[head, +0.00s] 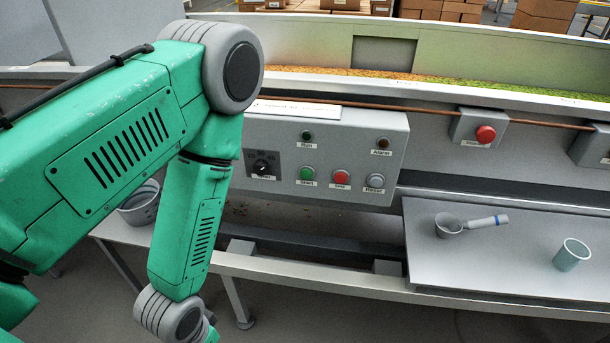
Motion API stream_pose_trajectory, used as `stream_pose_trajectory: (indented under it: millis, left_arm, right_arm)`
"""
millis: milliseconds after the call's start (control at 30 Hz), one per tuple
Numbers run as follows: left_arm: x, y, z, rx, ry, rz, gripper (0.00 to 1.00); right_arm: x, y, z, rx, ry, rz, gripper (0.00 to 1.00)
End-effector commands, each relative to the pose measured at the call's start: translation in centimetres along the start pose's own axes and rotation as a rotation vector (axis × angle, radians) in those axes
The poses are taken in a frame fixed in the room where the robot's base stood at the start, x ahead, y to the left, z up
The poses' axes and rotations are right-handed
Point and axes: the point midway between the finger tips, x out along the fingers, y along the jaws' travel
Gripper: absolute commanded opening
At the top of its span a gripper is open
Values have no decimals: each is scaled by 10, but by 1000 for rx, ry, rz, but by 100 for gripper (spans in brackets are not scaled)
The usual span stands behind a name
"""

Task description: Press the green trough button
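A grey control panel (340,130) is fixed to the front of the machine below the trough (470,85). A green button (307,173), with a label that seems to read Start, sits on its lower row. A red button (341,177) and a grey button (375,181) are to its right. A dark green lamp (306,135) is above it. My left arm comes in from the left and bends down in front of the panel's left side, apart from the green button in the picture. Its gripper is below the bottom edge, out of view. My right gripper is not in view.
A black knob (262,167) is on the panel's left. A red button box (478,128) is farther right. A side shelf (500,268) holds a scoop (449,225) and a cup (571,254). A grey bucket (140,205) stands behind my arm. A copper pipe runs along the machine.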

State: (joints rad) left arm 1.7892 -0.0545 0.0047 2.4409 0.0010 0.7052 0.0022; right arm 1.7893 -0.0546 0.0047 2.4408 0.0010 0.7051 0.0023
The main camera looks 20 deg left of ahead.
Motion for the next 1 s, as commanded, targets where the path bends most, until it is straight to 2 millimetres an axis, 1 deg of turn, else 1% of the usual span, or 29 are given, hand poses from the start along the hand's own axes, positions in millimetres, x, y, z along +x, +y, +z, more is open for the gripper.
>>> stream_pose_trajectory:
  millis: [233, 267, 300, 367, 400, 1000]
  left_arm:
    - [0, 0, 0, 0, 0, 0, 55]
    - [0, 0, 0, 0, 0, 0, 48]
    - [0, 0, 0, 0, 0, 0, 34]
    - [0, 0, 0, 0, 0, 0, 13]
    - [0, 0, 0, 0, 0, 0, 0]
    - [0, 0, 0, 0, 0, 0, 0]
  right_arm:
    - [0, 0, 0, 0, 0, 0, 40]
    - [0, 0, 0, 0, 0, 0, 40]
    - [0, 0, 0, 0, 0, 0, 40]
    - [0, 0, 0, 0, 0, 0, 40]
    - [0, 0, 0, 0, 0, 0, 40]
    - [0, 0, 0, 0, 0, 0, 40]
